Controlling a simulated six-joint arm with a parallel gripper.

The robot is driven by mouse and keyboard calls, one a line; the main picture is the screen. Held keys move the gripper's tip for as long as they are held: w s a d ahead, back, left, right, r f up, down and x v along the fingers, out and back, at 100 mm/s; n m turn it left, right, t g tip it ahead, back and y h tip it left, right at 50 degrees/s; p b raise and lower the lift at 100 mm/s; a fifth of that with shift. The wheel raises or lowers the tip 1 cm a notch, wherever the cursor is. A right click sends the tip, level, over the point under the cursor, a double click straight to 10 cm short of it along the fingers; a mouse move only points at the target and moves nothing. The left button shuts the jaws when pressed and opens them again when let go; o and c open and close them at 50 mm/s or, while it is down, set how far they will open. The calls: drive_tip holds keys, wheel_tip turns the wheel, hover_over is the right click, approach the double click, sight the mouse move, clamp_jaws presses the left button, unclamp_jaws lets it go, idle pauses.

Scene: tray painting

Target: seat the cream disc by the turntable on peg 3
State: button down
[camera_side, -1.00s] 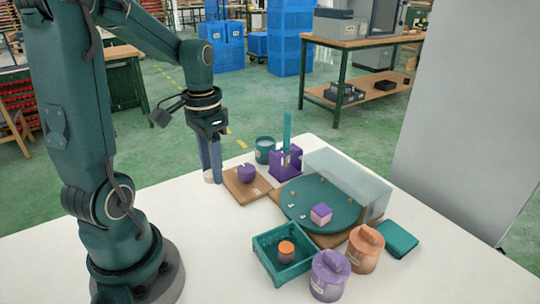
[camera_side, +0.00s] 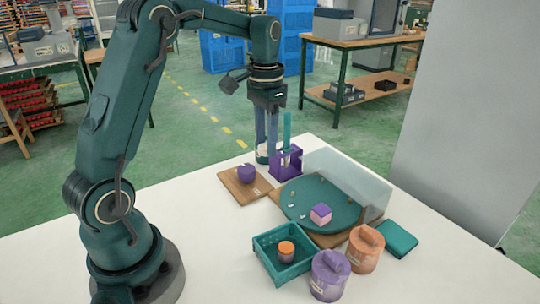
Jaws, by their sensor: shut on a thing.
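A purple stand (camera_side: 287,164) with a teal upright stands close right of my gripper. A clear panel (camera_side: 345,182) borders the turntable's back. A wooden board (camera_side: 232,181) holds a purple knob. A teal tray (camera_side: 266,257), two lidded jars (camera_side: 328,277) and a teal block (camera_side: 398,238) stand in front.

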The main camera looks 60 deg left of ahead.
drive_tip(key=m, duration=0.2)
hover_over(293, 192)
drive_tip(key=shift+w+a+f, duration=0.1)
drive_tip(key=shift+a+f, duration=0.1)
drive_tip(key=shift+f, duration=0.45)
drive_tip(key=shift+a+f, duration=0.15)
drive_tip(key=shift+f, duration=0.45)
drive_tip(key=shift+d+f, duration=0.3)
drive_tip(key=shift+d, duration=0.1)
drive_tip(key=shift+f, duration=2.25)
drive_tip(key=shift+f, duration=0.6)
drive_tip(key=shift+c, duration=2)
unclamp_jaws()
drive_tip(key=o, duration=0.4)
